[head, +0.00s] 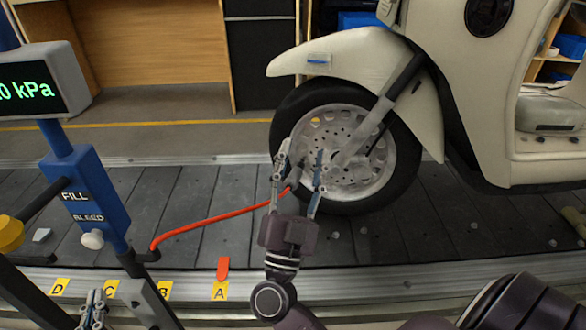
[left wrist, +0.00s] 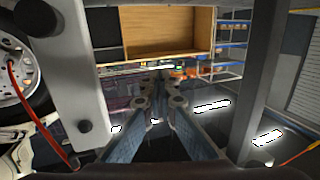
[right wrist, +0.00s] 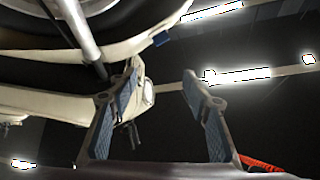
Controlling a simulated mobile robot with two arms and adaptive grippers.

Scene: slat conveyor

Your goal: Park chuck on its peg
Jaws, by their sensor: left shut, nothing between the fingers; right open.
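The orange hose (head: 215,215) runs from the blue pump post up to the scooter's front wheel (head: 345,150). Its far end, where the chuck would be, lies at the wheel's lower left rim, behind or between my right gripper's fingers; the chuck cannot be made out clearly. My right gripper (head: 300,165) is open in front of the wheel, and no object shows between its fingertips in the right wrist view (right wrist: 162,82). The hose also shows there at the lower right (right wrist: 258,163). My left gripper (head: 93,308) is shut and empty, low by the post. I cannot identify the peg for certain.
The blue post (head: 90,195) carries FILL and BLEED labels, a white knob (head: 92,240) and a pressure display (head: 35,88). A yellow knob (head: 10,234) is at far left. A red tab (head: 223,268) stands above label A (head: 219,291). Conveyor slats (head: 190,240) between post and wheel are mostly clear.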

